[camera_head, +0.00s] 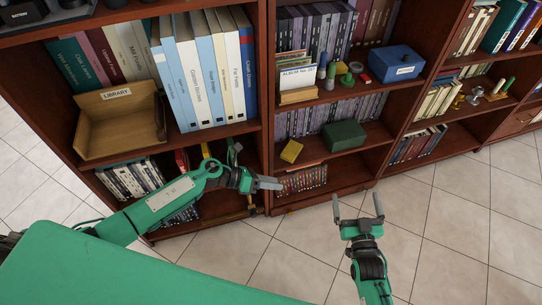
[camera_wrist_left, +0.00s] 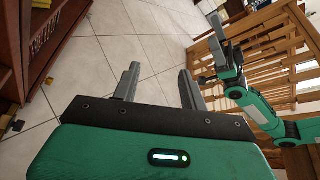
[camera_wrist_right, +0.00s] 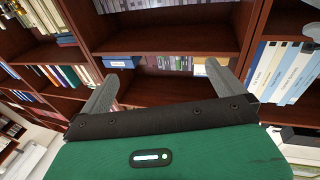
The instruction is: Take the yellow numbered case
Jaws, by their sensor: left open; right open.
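A small yellow case (camera_head: 291,151) sits on a middle shelf of the bookcase, left of a dark green box (camera_head: 344,134); no number is readable on it. My left gripper (camera_head: 277,183) is below and slightly left of it in the head view, apart from it, with its fingers pointing right. In the left wrist view the left gripper (camera_wrist_left: 159,72) is open and empty. My right gripper (camera_head: 357,203) is open and empty over the floor, right of and below the case. It also shows open in the right wrist view (camera_wrist_right: 159,78). I cannot surely pick out the case in either wrist view.
The wooden bookcase holds rows of books, a library box (camera_head: 122,119), a blue box (camera_head: 391,64) and several small objects. My left forearm passes in front of the lower left shelves. A wooden railing (camera_wrist_left: 264,49) shows in the left wrist view. The tiled floor (camera_head: 440,215) is clear.

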